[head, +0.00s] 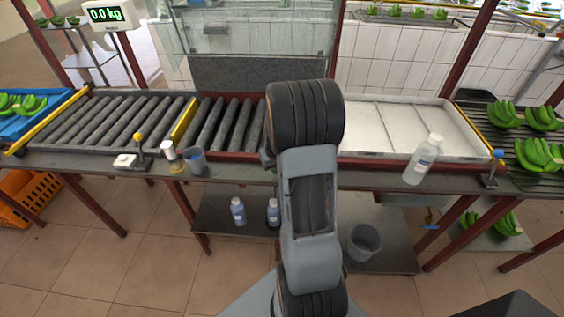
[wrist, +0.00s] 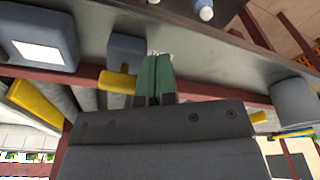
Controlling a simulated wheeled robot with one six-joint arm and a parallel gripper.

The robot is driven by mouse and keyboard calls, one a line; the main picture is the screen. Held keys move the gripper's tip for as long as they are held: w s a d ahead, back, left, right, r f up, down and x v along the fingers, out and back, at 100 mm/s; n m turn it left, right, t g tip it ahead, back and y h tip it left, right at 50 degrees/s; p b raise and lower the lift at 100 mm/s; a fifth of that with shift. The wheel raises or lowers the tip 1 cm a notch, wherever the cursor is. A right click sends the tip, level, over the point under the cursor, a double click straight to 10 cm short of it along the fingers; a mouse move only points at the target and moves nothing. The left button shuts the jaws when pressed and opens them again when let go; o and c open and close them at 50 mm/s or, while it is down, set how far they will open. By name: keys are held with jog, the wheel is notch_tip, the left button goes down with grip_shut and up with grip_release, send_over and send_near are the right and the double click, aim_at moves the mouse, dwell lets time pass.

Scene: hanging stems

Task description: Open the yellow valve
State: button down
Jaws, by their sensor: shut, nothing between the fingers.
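In the head view a small yellow-topped fitting (head: 139,137) stands on the bench edge at the left, beside a white box; it looks like the yellow valve. In the wrist view a stubby yellow handle (wrist: 117,83) juts out by a grey block (wrist: 127,50), just left of my fingertips. I cannot tell whether these are the same thing. My gripper (wrist: 158,74) has green fingers, closed together and empty, close to that handle without clearly touching it. My arm hides the gripper in the head view.
A roller conveyor (head: 95,122) and a pale tray (head: 400,128) line the bench. A white cup (head: 168,152), a grey mug (head: 195,160) and a clear bottle (head: 423,160) stand near its front edge. A blue-handled fitting (head: 497,154) is at the right. A bucket (head: 364,242) stands below.

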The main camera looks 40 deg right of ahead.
jog(key=shift+w+d, duration=0.65)
jog(key=shift+w, duration=0.2)
jog(key=shift+w+d, duration=0.25)
jog(key=shift+w, duration=0.1)
jog(key=shift+w+d, duration=0.1)
jog(key=shift+d, duration=0.05)
dwell(0.3)
jog(key=shift+w+d, duration=0.15)
jog(key=shift+d, duration=0.1)
jog(key=shift+w+d, duration=0.1)
jog(key=shift+d, duration=0.2)
jog(key=shift+w+a, duration=0.1)
dwell(0.4)
jog(key=shift+w+a, duration=0.2)
notch_tip(320, 180, up, 9)
jog(key=p, duration=0.5)
dwell(0.4)
